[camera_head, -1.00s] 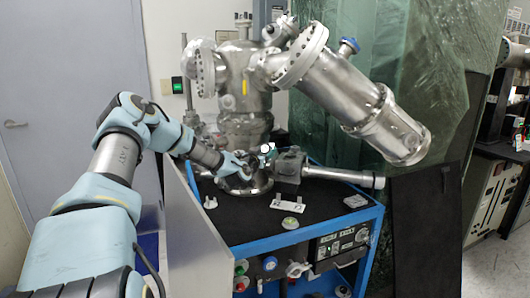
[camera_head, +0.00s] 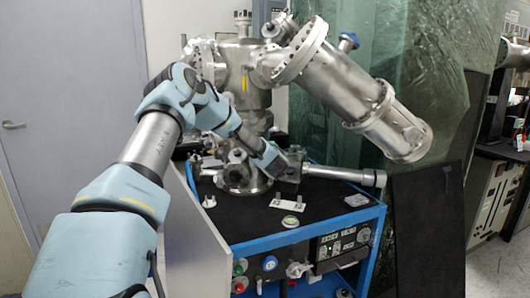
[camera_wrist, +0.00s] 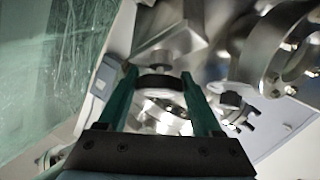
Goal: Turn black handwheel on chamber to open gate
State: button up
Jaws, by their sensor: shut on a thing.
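The steel vacuum chamber (camera_head: 245,85) stands on the black top of a blue cart, and its flange and bolts show in the wrist view. The black handwheel (camera_wrist: 160,82) lies between the two green fingers of my gripper (camera_wrist: 159,74) in the wrist view. The fingers are shut on it, one on each side. In the head view my wrist reaches to the chamber's lower right, beside a grey valve block (camera_head: 291,166). My wrist hides the fingers and the handwheel there. I cannot tell how far the handwheel is turned.
The blue cart (camera_head: 300,234) carries small parts, including a white plate (camera_head: 282,201) and a round green-topped piece (camera_head: 290,221). A steel tube (camera_head: 345,174) sticks out to the right. A large angled cylinder (camera_head: 350,95) hangs above. A black panel (camera_head: 425,225) stands at the right.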

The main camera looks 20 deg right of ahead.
jog(key=n+y, duration=0.1)
jog(key=n, duration=0.1)
jog(key=n+g+y+p, duration=0.1)
jog(key=n+y, duration=0.1)
jog(key=n, duration=0.1)
jog(key=shift+d+r+n+g+y, duration=0.15)
jog(key=shift+r+n+g+y, duration=0.1)
jog(key=shift+n+g+y, duration=0.05)
jog(key=n+g+y+p, duration=0.2)
jog(key=n, duration=0.1)
jog(key=shift+r+n+p, duration=0.1)
jog(key=shift+n+p, duration=0.25)
jog(key=shift+n, duration=0.05)
jog(key=n+g+y+p, duration=0.1)
jog(key=n+g+p, duration=0.2)
jog(key=n, duration=0.1)
jog(key=shift+w+g, duration=0.1)
jog(key=shift+g, duration=0.2)
jog(key=shift+n+g+p, duration=1.05)
jog(key=shift+n+g, duration=0.05)
jog(key=shift+n, duration=0.3)
jog(key=shift+f, duration=0.25)
jog(key=o, duration=1.4)
jog(key=shift+c, duration=0.2)
